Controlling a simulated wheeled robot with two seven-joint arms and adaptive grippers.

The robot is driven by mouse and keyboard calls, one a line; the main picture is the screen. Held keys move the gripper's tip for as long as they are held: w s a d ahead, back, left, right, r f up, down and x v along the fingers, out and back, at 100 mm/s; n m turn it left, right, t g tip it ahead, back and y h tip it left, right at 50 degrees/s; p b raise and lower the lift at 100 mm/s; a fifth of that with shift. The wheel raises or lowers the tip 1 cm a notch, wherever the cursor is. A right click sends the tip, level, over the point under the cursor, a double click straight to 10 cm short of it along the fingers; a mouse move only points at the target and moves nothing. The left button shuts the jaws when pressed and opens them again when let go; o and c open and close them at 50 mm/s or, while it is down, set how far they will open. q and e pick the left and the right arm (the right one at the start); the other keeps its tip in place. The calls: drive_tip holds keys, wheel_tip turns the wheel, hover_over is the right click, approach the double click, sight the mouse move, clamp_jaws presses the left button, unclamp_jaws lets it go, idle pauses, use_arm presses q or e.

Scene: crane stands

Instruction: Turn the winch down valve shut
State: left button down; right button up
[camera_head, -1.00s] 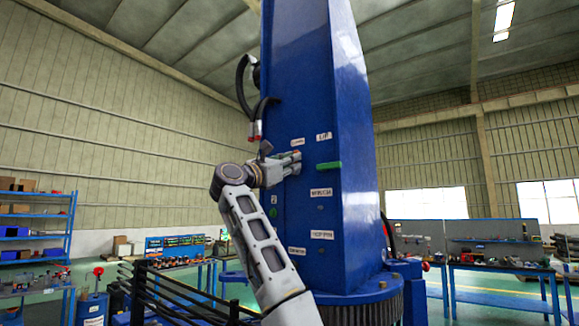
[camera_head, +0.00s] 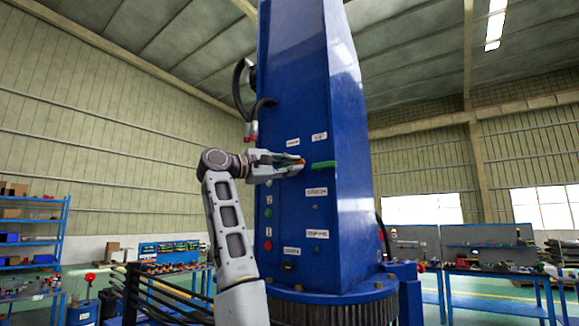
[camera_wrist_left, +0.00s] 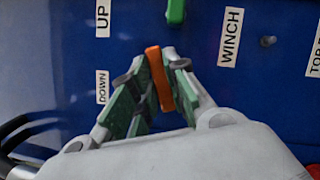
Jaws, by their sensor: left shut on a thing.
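The winch down valve's orange handle (camera_wrist_left: 158,78) sits on the blue crane column, beside the DOWN label (camera_wrist_left: 102,87) in the left wrist view. In the head view only a little of the orange handle (camera_head: 301,161) shows at my fingertips. My left gripper (camera_head: 299,164) reaches in from the left and is shut on the orange handle. In the left wrist view its green-padded fingers (camera_wrist_left: 158,88) stand on either side of the handle. The handle's pivot is hidden. My right gripper is out of view.
A green handle (camera_head: 323,165) sits just right of the orange one, close to my fingertips; it also shows in the wrist view (camera_wrist_left: 176,11). Black hoses (camera_head: 244,90) hang at the column's left. Red and green buttons (camera_head: 268,213) lie below. Workbenches (camera_head: 495,268) stand at the right.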

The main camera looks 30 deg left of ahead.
use_arm(q)
drive_tip(key=shift+d+f+m+g, duration=0.1)
drive_tip(key=shift+f+m+g, duration=0.25)
drive_tip(key=shift+m, duration=0.65)
drive_tip(key=shift+f+m+g, duration=0.15)
drive_tip(key=shift+m+g, duration=0.3)
drive_tip(key=shift+m, duration=0.55)
drive_tip(key=shift+y, duration=0.3)
drive_tip(key=c, duration=1.4)
unclamp_jaws()
drive_tip(key=shift+s, duration=0.15)
drive_tip(key=v, duration=1.1)
drive_tip(key=shift+s+a, duration=0.25)
drive_tip(key=shift+s, duration=0.05)
